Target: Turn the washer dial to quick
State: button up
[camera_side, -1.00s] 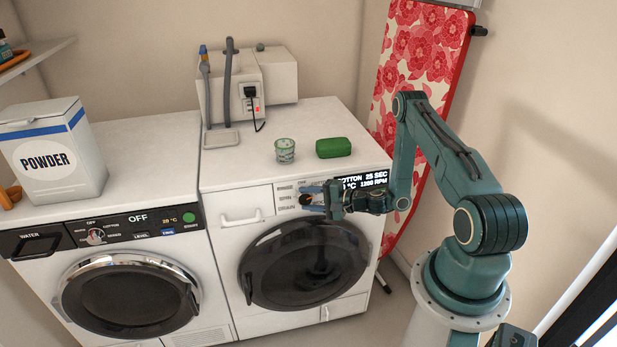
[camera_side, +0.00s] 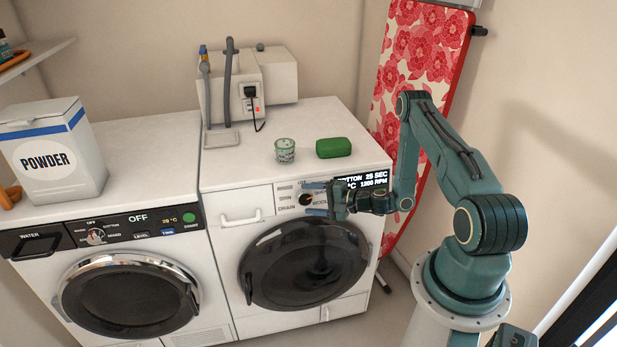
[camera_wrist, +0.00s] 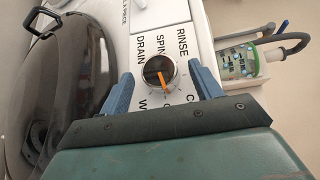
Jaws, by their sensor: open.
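The washer (camera_side: 258,185) is the right-hand machine, and its display (camera_side: 362,181) reads COTTON, 25 SEC, 1200 RPM. Its dial (camera_side: 306,200) is a small dark knob, also seen in the wrist view (camera_wrist: 152,67). An orange pointer on it points down in the wrist view, toward a label mostly hidden by my gripper. RINSE, SPIN and DRAIN are readable there; only first letters of the lower labels show. My gripper (camera_side: 317,199) is open, its blue fingers on either side of the dial with gaps in the wrist view (camera_wrist: 160,78). It holds nothing.
The other machine (camera_side: 200,255) stands at the left and reads OFF. A powder box (camera_side: 50,160), a glass (camera_side: 284,150) and a green soap box (camera_side: 333,148) stand on top. The washer's round door (camera_side: 303,265) lies below the dial.

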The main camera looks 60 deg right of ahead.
aim_at(309, 199)
jog(key=v, duration=0.4)
notch_tip(309, 199, up, 7)
dwell(0.4)
dwell(0.4)
jog(key=w+a+f+n+g+y, duration=0.15)
jog(key=a+f+n+g, duration=0.25)
jog(key=a+n+g, duration=0.5)
jog(key=d+r+n+g+h, duration=0.1)
jog(key=d+r+g+h, duration=0.2)
jog(key=r+h, duration=0.4)
notch_tip(309, 199, up, 3)
jog(key=shift+w+d, duration=0.25)
jog(key=shift+w, duration=0.1)
